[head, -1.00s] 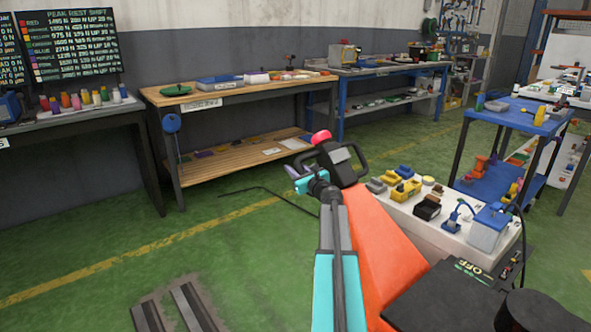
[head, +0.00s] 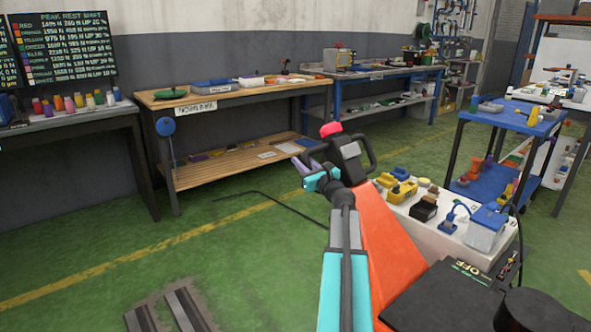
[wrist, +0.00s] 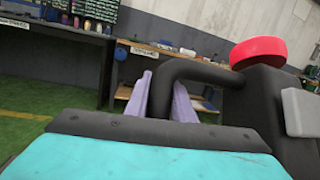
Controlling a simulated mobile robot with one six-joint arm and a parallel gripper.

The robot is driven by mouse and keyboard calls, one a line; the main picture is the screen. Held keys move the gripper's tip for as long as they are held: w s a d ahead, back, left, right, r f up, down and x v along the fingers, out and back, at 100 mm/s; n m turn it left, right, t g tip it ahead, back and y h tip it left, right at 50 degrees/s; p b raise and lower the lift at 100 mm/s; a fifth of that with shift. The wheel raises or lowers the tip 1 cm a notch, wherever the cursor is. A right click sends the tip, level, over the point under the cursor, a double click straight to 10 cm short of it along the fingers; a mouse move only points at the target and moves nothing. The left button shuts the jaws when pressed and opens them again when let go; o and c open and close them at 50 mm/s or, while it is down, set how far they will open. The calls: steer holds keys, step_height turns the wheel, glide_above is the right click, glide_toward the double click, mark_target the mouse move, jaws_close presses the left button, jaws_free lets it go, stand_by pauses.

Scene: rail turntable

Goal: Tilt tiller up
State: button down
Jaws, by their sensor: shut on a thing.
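The tiller is an orange arm (head: 385,235) topped by a black looped handle head (head: 350,162) with a red button (head: 330,129). It leans away from me and up to the left. My gripper (head: 303,165), with lavender fingers, is at the left loop of the head. In the wrist view, the fingers (wrist: 160,100) are on either side of the black loop bar (wrist: 190,70), shut on it. The red button also shows there (wrist: 258,52) at the upper right. The exact finger contact is partly hidden behind my wrist.
A white platform (head: 455,235) with small yellow, black and blue items stands right of the tiller. A blue cart (head: 510,116) is beyond it. A wooden workbench (head: 235,97) stands at the back. Green floor is open on the left; a thin dark rod lies there.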

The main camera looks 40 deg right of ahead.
steer(key=s+r+t+b, duration=0.1)
steer(key=s+r, duration=0.3)
steer(key=s, duration=0.3)
steer(key=s+a+r+t+h+b, duration=0.1)
steer(key=s+r, duration=0.3)
steer(key=s, duration=0.3)
steer(key=shift+s+a+m+t, duration=0.2)
steer(key=shift+s+m+t, duration=0.1)
steer(key=shift+s, duration=0.1)
steer(key=c, duration=1.5)
jaws_free()
steer(key=shift+c, duration=0.2)
steer(key=shift+r, duration=0.1)
steer(key=shift+a, duration=0.1)
steer(key=b+v, duration=0.1)
steer(key=v, duration=0.7)
steer(key=shift+s+f, duration=0.3)
steer(key=shift+f, duration=0.05)
